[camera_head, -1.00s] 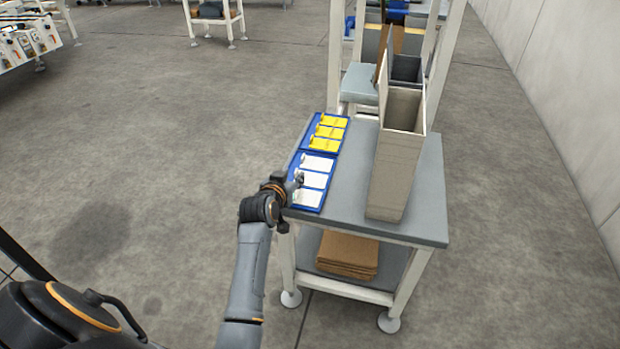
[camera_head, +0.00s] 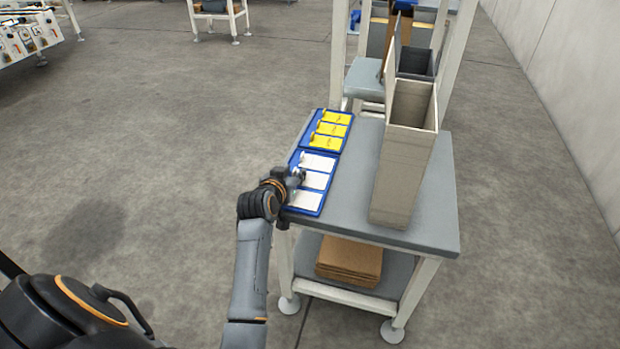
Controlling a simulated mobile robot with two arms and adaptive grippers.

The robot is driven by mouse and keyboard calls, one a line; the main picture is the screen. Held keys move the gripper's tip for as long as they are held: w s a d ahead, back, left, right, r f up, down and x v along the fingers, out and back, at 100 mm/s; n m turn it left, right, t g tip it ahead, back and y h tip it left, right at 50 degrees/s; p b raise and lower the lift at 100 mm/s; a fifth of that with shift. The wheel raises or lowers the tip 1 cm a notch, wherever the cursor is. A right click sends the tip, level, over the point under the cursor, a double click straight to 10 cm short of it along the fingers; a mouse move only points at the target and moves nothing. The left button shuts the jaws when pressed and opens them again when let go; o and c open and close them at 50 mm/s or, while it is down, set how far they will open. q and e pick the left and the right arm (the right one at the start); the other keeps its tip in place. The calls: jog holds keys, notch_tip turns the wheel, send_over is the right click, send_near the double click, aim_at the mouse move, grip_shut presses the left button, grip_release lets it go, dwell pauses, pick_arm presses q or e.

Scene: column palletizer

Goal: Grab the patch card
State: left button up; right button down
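White cards (camera_head: 315,181) lie in a blue tray (camera_head: 321,211) at the left edge of the grey table. Yellow cards (camera_head: 331,130) lie in a second blue tray (camera_head: 345,117) just behind it. I cannot tell from the view which of them is the patch card. My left gripper (camera_head: 299,177) reaches in from the left and is at the left side of the white cards, near the middle one. Its fingers are small and partly hidden, so I cannot tell if they are open or touch a card. My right gripper is not in view.
A tall open beige box (camera_head: 404,165) stands on the table (camera_head: 350,215), right of the trays. Flat brown cardboard (camera_head: 350,260) lies on the lower shelf. A frame with a grey shelf (camera_head: 365,79) stands behind. The floor to the left is clear.

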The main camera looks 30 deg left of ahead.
pick_arm(q)
jog(key=shift+s+r, duration=0.1)
jog(key=shift+s, duration=0.1)
grip_shut()
